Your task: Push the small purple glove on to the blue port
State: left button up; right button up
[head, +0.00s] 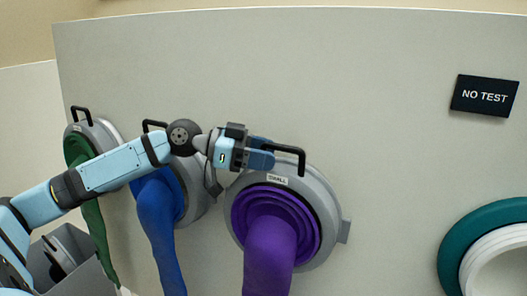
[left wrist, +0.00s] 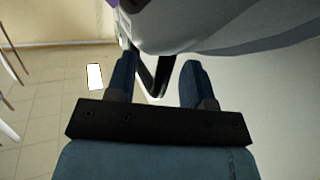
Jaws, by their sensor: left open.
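The purple glove (head: 270,250) hangs from a grey ring (head: 325,205) labelled SMALL, on the pale panel. A black handle (head: 298,160) stands out from the ring's top. My left gripper (head: 268,153) is at that handle, its fingers level with it. In the left wrist view the fingers (left wrist: 157,80) are open, with the black handle (left wrist: 154,90) in the gap between them. The grey ring (left wrist: 230,25) fills the top of that view. My right gripper is in neither view.
A blue glove (head: 160,215) and a green glove (head: 92,215) hang on grey rings to the left, partly behind my left arm. A teal ring (head: 455,240) around a white one is at the lower right. A NO TEST sign (head: 485,96) is above it. The panel between is bare.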

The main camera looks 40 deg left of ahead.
pick_arm(q)
grip_shut()
jog(key=shift+r, duration=0.2)
dwell(0.8)
jog(key=shift+s, duration=0.2)
